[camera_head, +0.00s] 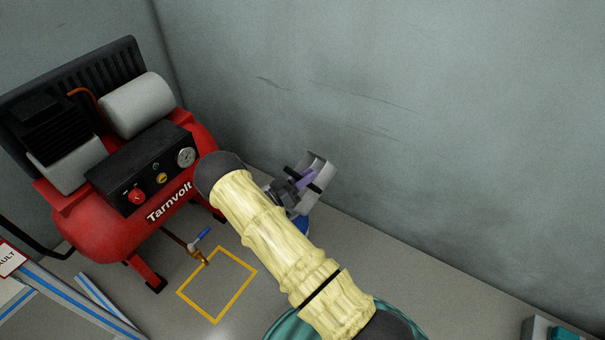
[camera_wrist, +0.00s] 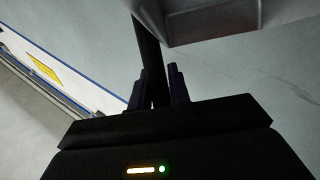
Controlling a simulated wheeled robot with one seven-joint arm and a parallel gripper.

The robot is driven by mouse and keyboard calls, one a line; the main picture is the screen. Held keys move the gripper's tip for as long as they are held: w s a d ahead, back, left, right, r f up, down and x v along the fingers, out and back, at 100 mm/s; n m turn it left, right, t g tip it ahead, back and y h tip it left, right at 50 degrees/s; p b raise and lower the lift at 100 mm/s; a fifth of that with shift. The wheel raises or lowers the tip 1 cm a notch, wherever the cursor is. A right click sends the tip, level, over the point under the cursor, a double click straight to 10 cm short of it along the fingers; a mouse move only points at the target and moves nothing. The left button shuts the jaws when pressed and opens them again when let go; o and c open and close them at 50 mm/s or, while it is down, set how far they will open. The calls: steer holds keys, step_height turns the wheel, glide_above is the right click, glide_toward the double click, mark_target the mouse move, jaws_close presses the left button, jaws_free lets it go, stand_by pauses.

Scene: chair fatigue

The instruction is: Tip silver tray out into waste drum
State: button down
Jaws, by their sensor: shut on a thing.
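The silver tray (camera_head: 321,161) is held up in front of the grey wall, right of the red compressor, and looks tilted in the head view. A purple thing (camera_head: 306,179) shows at its inside. In the wrist view, the tray's metal side (camera_wrist: 215,22) fills the top right. My gripper (camera_head: 287,190) is shut on the tray's dark handle, a bar that runs up between the fingers (camera_wrist: 158,88) in the wrist view. A small blue patch (camera_head: 301,224) shows below the tray, mostly hidden by my arm; I cannot tell whether it is the waste drum.
A red Tarnvolt compressor (camera_head: 135,215) stands at the left, with a blue-handled valve (camera_head: 200,240) low in front. A yellow square (camera_head: 217,285) marks bare floor. A blue-striped panel (camera_head: 60,300) is at lower left. The wall (camera_head: 420,120) stands close behind the tray.

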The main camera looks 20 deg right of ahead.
mark_target(313, 186)
steer(key=shift+s+d+f+m+g+y+p, duration=0.15)
steer(key=shift+s+d+f+m+y+p, duration=0.2)
steer(key=shift+d, duration=0.3)
steer(key=shift+s+d+f+m+g+y+p, duration=0.2)
steer(key=shift+d+f+m+y+p, duration=0.1)
steer(key=shift+d+f+m+y, duration=0.25)
steer(key=shift+s+d+f+m+g+y+p, duration=0.2)
steer(key=shift+d+y+p, duration=0.15)
steer(key=shift+d, duration=0.4)
steer(key=shift+s+d+f+m+y, duration=0.75)
steer(key=shift+d+f+m+y, duration=1)
steer(key=shift+f, duration=1.9)
steer(key=shift+n+y, duration=0.35)
steer(key=shift+y, duration=0.45)
steer(key=shift+s+d+r+p, duration=0.35)
steer(key=shift+d+r, duration=0.1)
steer(key=shift+d, duration=0.35)
steer(key=shift+s+d+r+p, duration=0.3)
steer(key=shift+d+r+p, duration=0.15)
steer(key=shift+d, duration=0.4)
steer(key=shift+s+d+r+p, duration=0.3)
steer(key=shift+d+r, duration=0.2)
steer(key=shift+d, duration=0.3)
